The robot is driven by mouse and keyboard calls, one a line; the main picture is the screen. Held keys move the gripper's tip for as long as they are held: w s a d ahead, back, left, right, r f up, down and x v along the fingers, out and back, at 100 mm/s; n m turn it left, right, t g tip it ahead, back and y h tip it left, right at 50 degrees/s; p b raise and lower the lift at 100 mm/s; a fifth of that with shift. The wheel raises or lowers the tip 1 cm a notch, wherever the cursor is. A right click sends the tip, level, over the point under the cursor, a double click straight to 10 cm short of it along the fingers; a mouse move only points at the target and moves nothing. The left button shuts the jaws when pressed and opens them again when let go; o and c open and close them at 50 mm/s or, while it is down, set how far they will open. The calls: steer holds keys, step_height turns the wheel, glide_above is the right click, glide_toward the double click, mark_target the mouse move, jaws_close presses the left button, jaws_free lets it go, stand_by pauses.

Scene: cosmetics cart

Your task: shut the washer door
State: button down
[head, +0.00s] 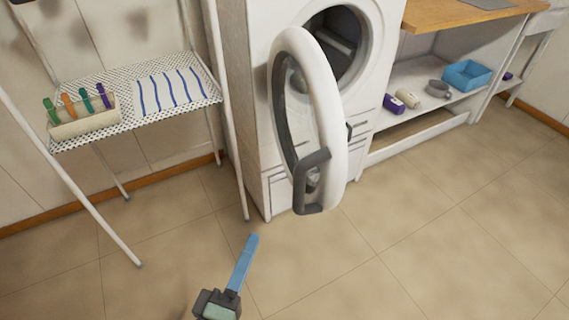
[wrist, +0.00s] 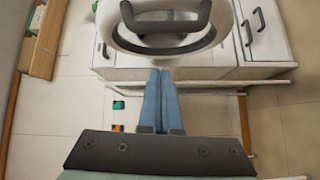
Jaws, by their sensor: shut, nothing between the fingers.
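The white washer (head: 262,110) stands at the back middle in the head view, with its round drum opening (head: 338,48) uncovered. Its round white door (head: 338,120) stands wide open, swung out toward me, with a dark grey handle (head: 310,182) at its lower part. My gripper (head: 252,240) is low in front of the washer, below and left of the door, apart from it. Its blue fingers are shut and empty. In the wrist view, the closed fingertips (wrist: 165,72) point toward the door (wrist: 220,30) and its dark handle (wrist: 166,22), with a gap visible in the picture.
A white rack (head: 128,118) with a striped cloth (head: 168,92) and a box of coloured pegs (head: 85,118) stands left of the washer. A wooden-topped shelf unit (head: 460,14) holding a blue bin (head: 466,75) stands right. The tiled floor in front is clear.

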steer(key=w+d+n+p, duration=0.1)
steer(key=w+d, duration=0.4)
steer(key=w, duration=0.5)
steer(key=shift+d+r+p, duration=0.2)
steer(key=shift+r+p, duration=0.2)
steer(key=shift+p, duration=0.35)
steer(key=shift+w+n+y, duration=0.1)
steer(key=shift+n+y, duration=0.2)
